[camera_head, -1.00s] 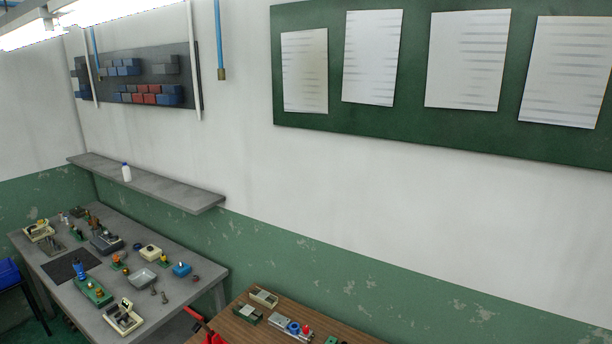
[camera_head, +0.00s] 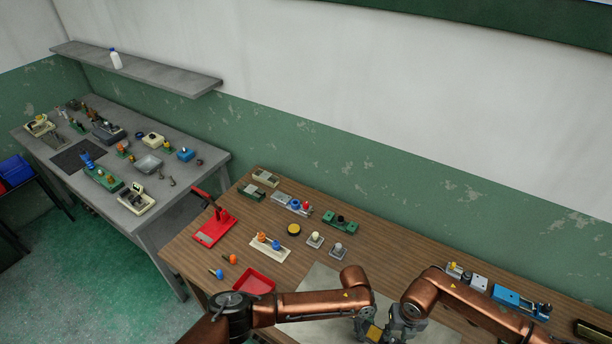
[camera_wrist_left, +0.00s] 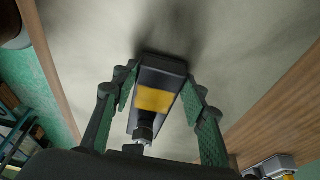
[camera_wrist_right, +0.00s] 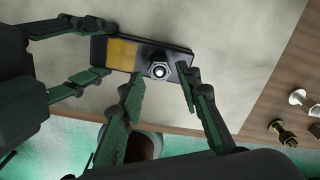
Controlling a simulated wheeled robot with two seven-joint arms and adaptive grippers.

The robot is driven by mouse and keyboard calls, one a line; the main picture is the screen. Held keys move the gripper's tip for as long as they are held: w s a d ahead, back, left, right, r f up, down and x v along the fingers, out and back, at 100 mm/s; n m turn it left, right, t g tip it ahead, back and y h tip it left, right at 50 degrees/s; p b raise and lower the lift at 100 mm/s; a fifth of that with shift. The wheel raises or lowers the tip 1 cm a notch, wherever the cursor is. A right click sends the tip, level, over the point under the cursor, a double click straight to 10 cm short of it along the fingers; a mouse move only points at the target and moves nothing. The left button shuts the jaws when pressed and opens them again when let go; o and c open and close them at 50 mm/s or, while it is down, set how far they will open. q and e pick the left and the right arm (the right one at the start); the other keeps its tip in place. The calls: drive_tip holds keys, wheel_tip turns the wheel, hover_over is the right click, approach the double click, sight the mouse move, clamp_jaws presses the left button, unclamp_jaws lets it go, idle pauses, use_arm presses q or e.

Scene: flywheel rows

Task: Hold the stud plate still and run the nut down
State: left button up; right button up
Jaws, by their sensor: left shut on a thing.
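The stud plate is a dark block with a yellow band; it shows in the left wrist view (camera_wrist_left: 155,98) and in the right wrist view (camera_wrist_right: 122,53). My left gripper (camera_wrist_left: 158,82) is shut on its sides at the yellow-banded end. A nut (camera_wrist_right: 160,71) sits around the upright stud at the plate's other end; how far down it sits is unclear. My right gripper (camera_wrist_right: 161,88) is open, its fingers apart on either side of the nut, not visibly touching it. In the head view both grippers meet at the bottom edge, partly hidden by my arms.
A pale mat (camera_head: 318,284) lies on the wooden bench under the grippers. A red tray (camera_head: 254,281), a cream plate with pegs (camera_head: 269,252) and a red press (camera_head: 214,230) stand left. A blue fixture (camera_head: 520,302) stands right. Loose bolts (camera_wrist_right: 283,132) lie beside the mat.

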sight(393, 339)
drive_tip(key=n, duration=0.9)
drive_tip(key=shift+a+n, duration=0.1)
drive_tip(key=shift+n, duration=0.2)
drive_tip(key=n, duration=0.9)
drive_tip(key=shift+n, duration=0.3)
drive_tip(key=shift+f, duration=0.2)
drive_tip(key=shift+f, duration=1.3)
drive_tip(key=shift+c, duration=0.2)
drive_tip(key=c, duration=0.8)
drive_tip(key=m, duration=0.5)
drive_tip(key=shift+w, duration=0.1)
